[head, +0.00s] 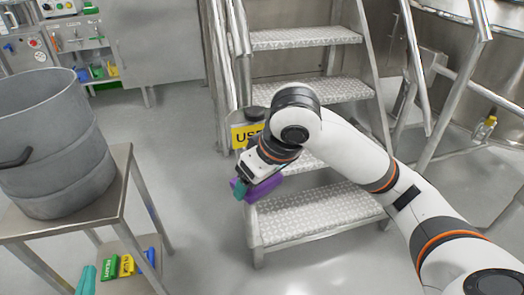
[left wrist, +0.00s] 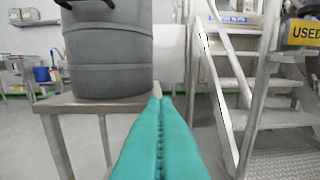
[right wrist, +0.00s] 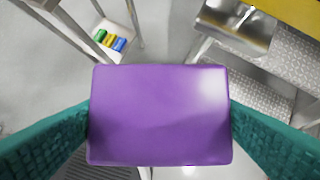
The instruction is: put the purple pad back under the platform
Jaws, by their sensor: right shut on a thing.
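The purple pad (head: 265,188) is held in my right gripper (head: 241,188), in front of the left side of the metal stepped platform (head: 318,213). In the right wrist view the pad (right wrist: 160,115) fills the middle, with a teal finger on its left and right sides. The pad is in the air, left of the lowest step. My left gripper (head: 86,280) shows at the bottom left of the head view, beside the metal table. In the left wrist view its teal fingers (left wrist: 160,135) are pressed together with nothing between them. The floor under the platform is partly hidden by my right arm.
A grey drum (head: 55,145) stands on a metal table (head: 120,165) at the left. Green, yellow and blue items (head: 127,265) lie on its lower shelf. A yellow sign (head: 240,136) hangs by the steps. Handrails flank them. Grey floor (head: 190,150) between table and steps is clear.

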